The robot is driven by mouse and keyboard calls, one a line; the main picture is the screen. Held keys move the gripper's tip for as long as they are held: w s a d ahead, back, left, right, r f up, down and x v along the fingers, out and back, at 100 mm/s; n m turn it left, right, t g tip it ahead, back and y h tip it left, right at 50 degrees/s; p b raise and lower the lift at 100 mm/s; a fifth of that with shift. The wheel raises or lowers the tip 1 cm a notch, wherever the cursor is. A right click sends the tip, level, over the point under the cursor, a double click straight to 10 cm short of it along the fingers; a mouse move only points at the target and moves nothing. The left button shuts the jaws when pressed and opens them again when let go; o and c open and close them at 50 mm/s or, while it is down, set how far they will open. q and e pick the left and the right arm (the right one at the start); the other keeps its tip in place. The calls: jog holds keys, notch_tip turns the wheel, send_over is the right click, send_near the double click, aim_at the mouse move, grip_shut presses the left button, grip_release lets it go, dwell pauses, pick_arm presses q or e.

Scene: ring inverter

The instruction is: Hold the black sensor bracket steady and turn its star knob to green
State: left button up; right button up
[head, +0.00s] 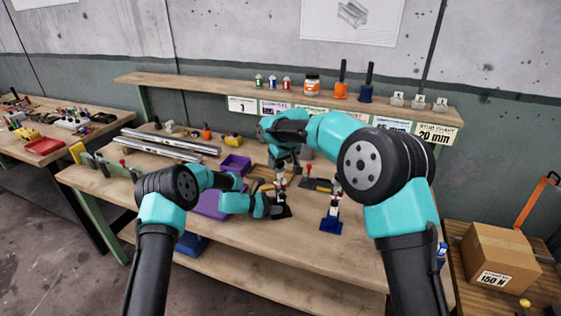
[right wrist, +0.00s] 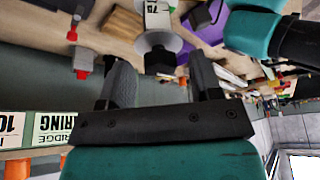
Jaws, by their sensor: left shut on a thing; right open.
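The black sensor bracket (head: 282,212) stands on the workbench, its dark base showing in the head view and a pale upright part above it. My left gripper (head: 273,208) is shut on it low down, from the left. My right gripper (head: 283,164) is above the bracket, pointing down, with its jaws open. In the right wrist view, its two fingers (right wrist: 158,68) are apart, and a white round flange with a dark part (right wrist: 158,42) lies beyond and between them. I cannot make out the star knob or its colour marks clearly.
A similar bracket with a blue base (head: 331,226) stands just to the right. Purple bins (head: 235,164) and metal rails (head: 172,143) lie to the left and behind. A shelf (head: 200,82) with jars and labels runs along the back. The bench front is clear.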

jog(key=v, duration=1.1)
jog(key=shift+r, duration=0.4)
jog(key=shift+s, duration=0.1)
pick_arm(q)
jog(key=o, duration=1)
jog(key=v, duration=1.2)
jog(key=shift+s, duration=0.1)
